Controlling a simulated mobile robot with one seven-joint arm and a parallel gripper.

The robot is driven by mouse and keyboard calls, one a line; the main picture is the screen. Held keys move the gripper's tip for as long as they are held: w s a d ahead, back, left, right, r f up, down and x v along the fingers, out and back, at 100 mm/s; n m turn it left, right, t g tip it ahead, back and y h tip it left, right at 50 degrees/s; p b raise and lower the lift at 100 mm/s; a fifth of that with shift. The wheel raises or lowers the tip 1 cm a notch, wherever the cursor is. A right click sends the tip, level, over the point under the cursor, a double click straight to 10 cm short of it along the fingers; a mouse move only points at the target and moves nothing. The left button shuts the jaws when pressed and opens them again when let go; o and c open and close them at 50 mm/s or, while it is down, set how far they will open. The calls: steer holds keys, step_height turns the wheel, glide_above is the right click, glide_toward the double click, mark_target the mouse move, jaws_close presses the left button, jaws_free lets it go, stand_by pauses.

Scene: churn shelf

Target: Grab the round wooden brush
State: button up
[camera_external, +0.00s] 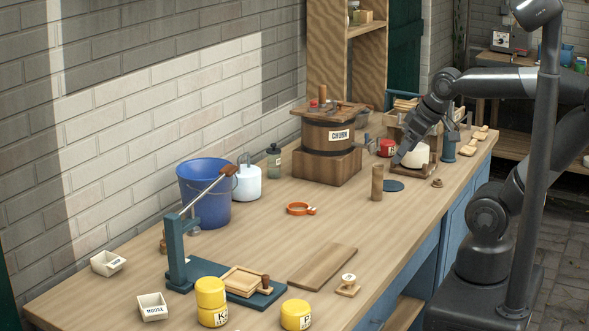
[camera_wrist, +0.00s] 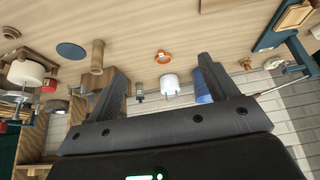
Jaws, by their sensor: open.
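A small round wooden piece with a knob on top (camera_external: 437,183), which looks like the brush, lies on the bench near its front edge, right of a blue disc. In the wrist view it seems to be the small round wooden thing (camera_wrist: 11,32) at the far left edge. My gripper (camera_external: 398,160) is above the bench, left of and behind the brush and apart from it. In the wrist view my gripper (camera_wrist: 161,66) is open, with nothing between its fingers. The brush's underside is hidden.
A wooden cylinder (camera_external: 377,183) stands by the blue disc (camera_external: 393,186). A white drum on a wooden base (camera_external: 415,154) is close to my gripper. The churn (camera_external: 328,138), blue bucket (camera_external: 207,192) and orange ring (camera_external: 301,209) are farther left. Mid-bench is fairly clear.

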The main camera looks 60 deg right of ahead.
stand_by(0.5)
steer(key=shift+c, duration=1)
